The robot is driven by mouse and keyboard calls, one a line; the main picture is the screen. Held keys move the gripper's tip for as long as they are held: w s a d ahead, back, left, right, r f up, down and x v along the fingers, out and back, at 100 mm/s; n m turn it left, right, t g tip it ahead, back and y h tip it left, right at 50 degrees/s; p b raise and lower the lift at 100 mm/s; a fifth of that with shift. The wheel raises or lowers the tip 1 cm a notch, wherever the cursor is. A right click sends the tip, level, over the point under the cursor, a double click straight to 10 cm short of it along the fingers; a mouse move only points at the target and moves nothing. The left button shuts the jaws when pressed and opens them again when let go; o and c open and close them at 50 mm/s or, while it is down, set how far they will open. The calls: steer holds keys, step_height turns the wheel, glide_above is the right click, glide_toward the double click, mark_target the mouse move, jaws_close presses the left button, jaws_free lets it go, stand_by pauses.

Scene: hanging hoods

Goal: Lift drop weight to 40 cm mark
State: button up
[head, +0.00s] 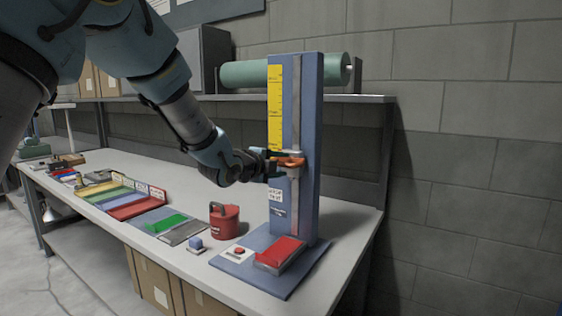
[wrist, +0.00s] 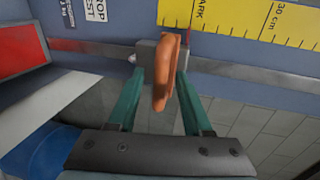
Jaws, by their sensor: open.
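The drop-test stand (head: 308,130) is a tall blue upright on a blue base at the table's right end. A yellow scale (head: 274,105) runs down its left part, with a metal rail beside it. The drop weight's orange handle (head: 290,161) is on the rail near the scale's lower end. My gripper (head: 272,163) is at the handle. In the wrist view its two green fingers (wrist: 156,95) stand open on either side of the orange handle (wrist: 166,72), with a grey block (wrist: 147,51) behind it. The scale (wrist: 250,18) shows "MARK" and "30 cm" there. Contact with the handle is unclear.
A red pad (head: 281,252) and a red button (head: 238,251) are on the stand's base. Coloured trays (head: 125,205) lie further left. A shelf with a green roll (head: 250,73) is behind.

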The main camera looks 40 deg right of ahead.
steer(key=shift+d, duration=0.15)
steer(key=shift+c, duration=0.2)
jaws_close()
stand_by(1.2)
